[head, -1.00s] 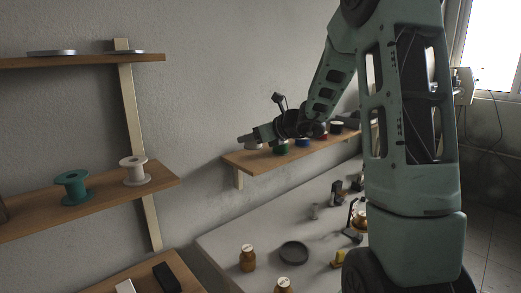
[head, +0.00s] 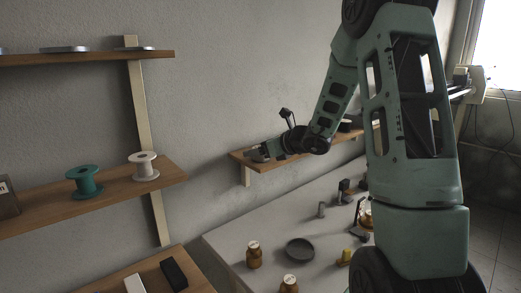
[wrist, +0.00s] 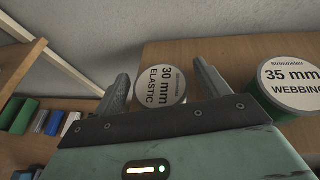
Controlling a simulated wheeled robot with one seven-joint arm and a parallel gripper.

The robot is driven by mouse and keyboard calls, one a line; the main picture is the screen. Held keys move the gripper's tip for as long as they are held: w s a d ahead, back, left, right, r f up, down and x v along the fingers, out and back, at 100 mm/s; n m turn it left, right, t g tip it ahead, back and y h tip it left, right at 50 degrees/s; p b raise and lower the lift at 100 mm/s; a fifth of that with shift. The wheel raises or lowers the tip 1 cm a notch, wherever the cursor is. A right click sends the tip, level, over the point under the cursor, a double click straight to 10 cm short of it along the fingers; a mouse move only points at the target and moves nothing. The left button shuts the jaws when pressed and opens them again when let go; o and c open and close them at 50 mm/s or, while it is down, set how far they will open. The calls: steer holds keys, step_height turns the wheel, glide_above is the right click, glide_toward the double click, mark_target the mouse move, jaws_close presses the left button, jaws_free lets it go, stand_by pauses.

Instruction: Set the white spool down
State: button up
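A pale spool labelled "30 mm ELASTIC" (wrist: 160,86) stands on a wooden shelf (wrist: 210,48), label facing the camera. My gripper (wrist: 162,70) has one finger on each side of it, with a visible gap at the right finger, so it looks open around the spool. In the head view my gripper (head: 262,153) is low at the left end of the small wall shelf (head: 246,167), partly hiding the spool. Another white spool (head: 143,166), empty, stands on the left shelf beside a teal one (head: 84,181).
A green-sided "35 mm WEBBING" spool (wrist: 288,86) stands close to the right of my gripper. Several coloured items (wrist: 38,120) lie at lower left in the wrist view. Below is a grey table (head: 230,243) with jars (head: 254,254) and a dark dish (head: 300,250).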

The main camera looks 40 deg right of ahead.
steer(key=shift+r, duration=0.15)
steer(key=b+v, duration=0.2)
steer(key=v, duration=1)
steer(key=s+a+f+n+g+y, duration=0.1)
steer(key=a+f+n+g+y, duration=0.15)
steer(key=a+n, duration=0.55)
steer(key=s+a+f+n+g+y, duration=0.15)
steer(key=a+n+g, duration=0.25)
steer(key=a, duration=0.7)
steer(key=s+a+f+n+g+y, duration=0.1)
steer(key=a+f+n+g+y, duration=0.3)
steer(key=a, duration=0.6)
steer(key=s+a+f+n+g+h, duration=0.1)
steer(key=s+a+n+h, duration=0.3)
steer(key=n, duration=0.9)
steer(key=s+a+f+n+g+h, duration=0.1)
steer(key=s+a+f+n+h, duration=0.2)
steer(key=s+n, duration=1)
steer(key=shift+s+a+f+g+h, duration=0.35)
steer(key=shift+a+h, duration=0.75)
steer(key=shift+a, duration=1.65)
